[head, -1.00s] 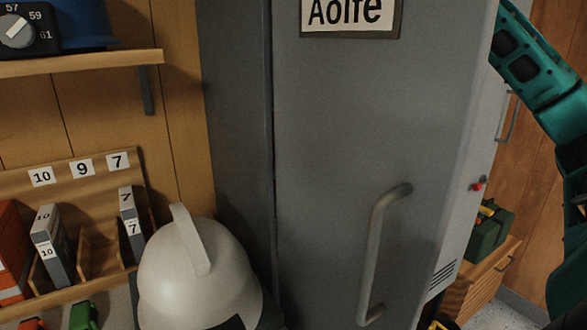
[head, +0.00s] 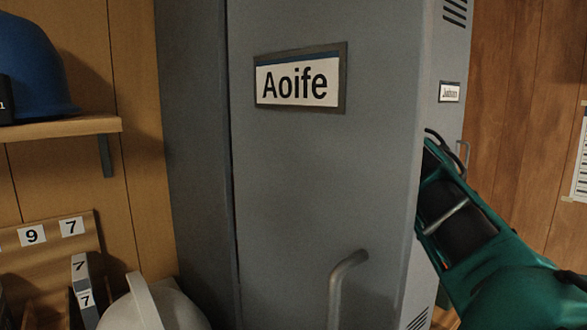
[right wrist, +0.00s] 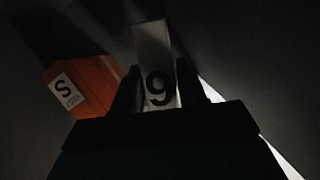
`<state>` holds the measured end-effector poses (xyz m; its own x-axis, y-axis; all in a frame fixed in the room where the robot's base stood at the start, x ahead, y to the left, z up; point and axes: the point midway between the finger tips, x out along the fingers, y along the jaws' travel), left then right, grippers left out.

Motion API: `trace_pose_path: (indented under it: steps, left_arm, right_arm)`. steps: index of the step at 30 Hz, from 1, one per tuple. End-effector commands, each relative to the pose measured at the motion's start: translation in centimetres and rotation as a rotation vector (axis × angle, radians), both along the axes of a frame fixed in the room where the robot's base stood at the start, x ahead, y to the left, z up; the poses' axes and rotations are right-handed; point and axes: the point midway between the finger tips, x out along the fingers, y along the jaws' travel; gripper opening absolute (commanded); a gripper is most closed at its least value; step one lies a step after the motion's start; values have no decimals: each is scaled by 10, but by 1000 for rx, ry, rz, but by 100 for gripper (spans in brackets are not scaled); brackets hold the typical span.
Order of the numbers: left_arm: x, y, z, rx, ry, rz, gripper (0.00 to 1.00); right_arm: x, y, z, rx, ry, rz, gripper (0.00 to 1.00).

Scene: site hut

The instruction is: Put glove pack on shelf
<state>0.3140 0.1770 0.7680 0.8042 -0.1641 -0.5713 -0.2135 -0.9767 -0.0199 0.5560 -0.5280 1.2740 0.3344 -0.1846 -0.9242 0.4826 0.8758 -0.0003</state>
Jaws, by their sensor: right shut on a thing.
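In the dark right wrist view, my right gripper (right wrist: 158,95) is shut on a narrow pack with a pale face marked 9 (right wrist: 153,45), which looks like the glove pack. In the head view, my right arm comes in from the right to the edge of the grey locker; its gripper and the pack are not visible there. The wooden rack (head: 48,262) at the lower left has labels 9 and 7, with a grey pack marked 7 (head: 86,285) standing under its label. My left gripper is out of view.
The grey locker door (head: 300,190) labelled Aoife, with a bar handle (head: 340,280), fills the middle. A white helmet (head: 165,308) sits beside the rack. A blue helmet (head: 35,70) sits on the upper shelf (head: 75,128). An orange pack marked S (right wrist: 88,88) lies beside the gripper.

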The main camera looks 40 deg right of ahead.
Motion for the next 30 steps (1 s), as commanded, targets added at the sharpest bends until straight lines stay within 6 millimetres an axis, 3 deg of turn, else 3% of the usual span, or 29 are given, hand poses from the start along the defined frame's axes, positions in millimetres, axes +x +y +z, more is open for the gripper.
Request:
trace_pose_path:
  steps: [5,7,15,21,30]
  left_arm:
    - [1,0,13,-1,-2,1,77]
    - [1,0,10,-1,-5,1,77]
    - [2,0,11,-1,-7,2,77]
    - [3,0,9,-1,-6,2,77]
    - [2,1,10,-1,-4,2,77]
  right_arm:
    - [17,-1,2,0,1,0,0]
    - [16,-3,-12,-3,4,0,0]
    - [15,-2,-35,-1,2,0,0]
    - [15,-2,-64,-2,2,0,0]
    - [20,-2,-70,0,-1,0,0]
